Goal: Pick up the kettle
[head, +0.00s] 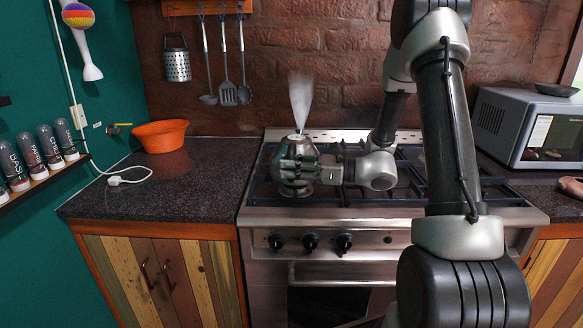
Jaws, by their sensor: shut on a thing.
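A round metal kettle (297,185) is on or just above the left part of the stove top (400,215). White steam rises from its top. My gripper (293,166) reaches in from the right and is shut on the kettle, across its upper middle. The gripper covers much of the kettle's body, so its handle and spout are hard to make out. I cannot tell whether the kettle's base touches the stove grate.
An orange bowl (160,136) stands on the dark left counter (125,185), with a white plug and cord in front. A microwave (530,127) stands at the right. Utensils and a grater (177,65) hang on the brick wall. Free room lies on the left counter.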

